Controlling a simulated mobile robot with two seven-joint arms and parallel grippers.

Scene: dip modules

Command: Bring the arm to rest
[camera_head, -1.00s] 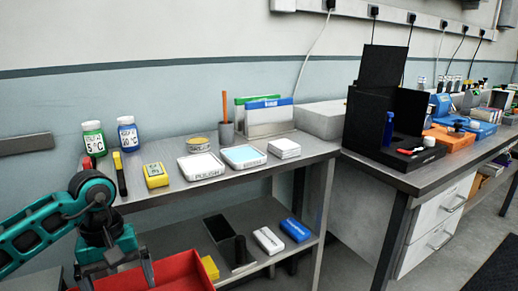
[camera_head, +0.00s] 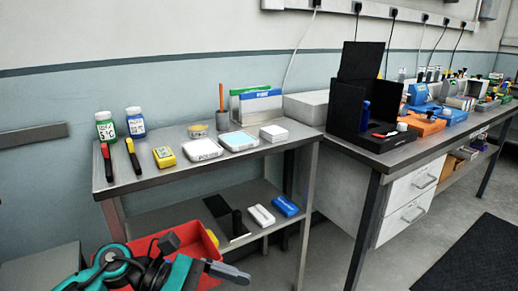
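My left arm, teal and black, is folded low in the bottom left corner of the head view. Its gripper (camera_head: 228,272) points to the right, low in front of the shelf table. Only a dark grey finger shape shows clearly, so I cannot tell whether it is open or shut. I see nothing held in it. My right gripper is out of view.
A red bin (camera_head: 207,247) stands close behind my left arm. The steel shelf table (camera_head: 172,178) holds a green-labelled bottle (camera_head: 106,127), a blue-labelled bottle (camera_head: 135,123), markers, a yellow device (camera_head: 164,157) and pads. Open floor lies to the right.

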